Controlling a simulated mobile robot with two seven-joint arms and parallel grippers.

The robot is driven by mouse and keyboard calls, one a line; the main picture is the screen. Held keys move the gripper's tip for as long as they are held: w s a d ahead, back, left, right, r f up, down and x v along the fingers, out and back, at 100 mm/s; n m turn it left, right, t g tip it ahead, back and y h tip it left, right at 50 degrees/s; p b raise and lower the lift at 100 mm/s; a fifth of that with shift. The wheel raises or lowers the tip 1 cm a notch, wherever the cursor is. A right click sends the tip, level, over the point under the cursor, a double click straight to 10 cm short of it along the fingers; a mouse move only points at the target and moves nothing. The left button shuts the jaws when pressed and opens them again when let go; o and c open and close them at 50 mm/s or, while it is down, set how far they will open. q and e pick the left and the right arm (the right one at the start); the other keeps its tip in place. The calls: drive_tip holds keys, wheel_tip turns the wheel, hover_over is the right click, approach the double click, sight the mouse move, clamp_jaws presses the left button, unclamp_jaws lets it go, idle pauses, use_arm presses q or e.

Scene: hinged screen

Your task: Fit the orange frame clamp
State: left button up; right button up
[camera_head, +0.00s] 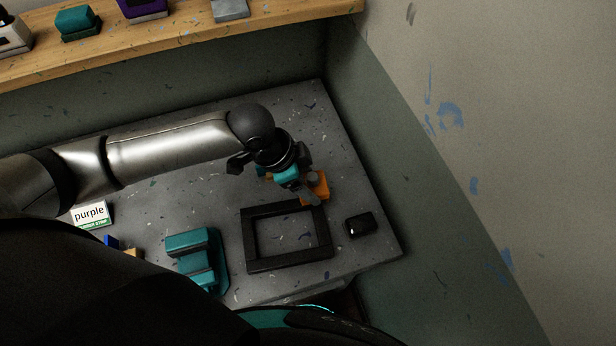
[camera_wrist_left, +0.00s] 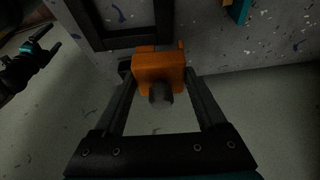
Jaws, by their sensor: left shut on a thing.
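The orange clamp (camera_head: 319,186) is at the far right corner of the black rectangular frame (camera_head: 247,243), which lies flat on the grey table. My left gripper (camera_head: 305,186) is shut on the clamp. In the left wrist view the clamp (camera_wrist_left: 158,67) sits between the two fingers, with a grey round knob (camera_wrist_left: 160,94) towards the palm. The frame's bar (camera_wrist_left: 125,41) shows right beside it; I cannot tell whether the clamp touches or grips it. My right gripper (camera_wrist_left: 45,45) shows at the left of the wrist view, fingers apart and empty, away from the frame.
A black box (camera_head: 359,224) lies right of the frame. A teal stepped block (camera_head: 192,257) stands to its left. Small orange and teal parts lie partly hidden behind my left gripper. A wooden shelf (camera_head: 180,40) runs behind; a wall bounds the right.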

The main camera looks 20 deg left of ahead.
use_arm(q)
drive_tip(key=shift+f, duration=0.1)
drive_tip(key=shift+f+b, duration=0.75)
drive_tip(key=shift+f, duration=1.05)
drive_tip(key=shift+p, duration=0.45)
drive_tip(key=shift+p, duration=0.35)
drive_tip(key=shift+f+b, duration=1.2)
drive_tip(key=shift+f, duration=0.95)
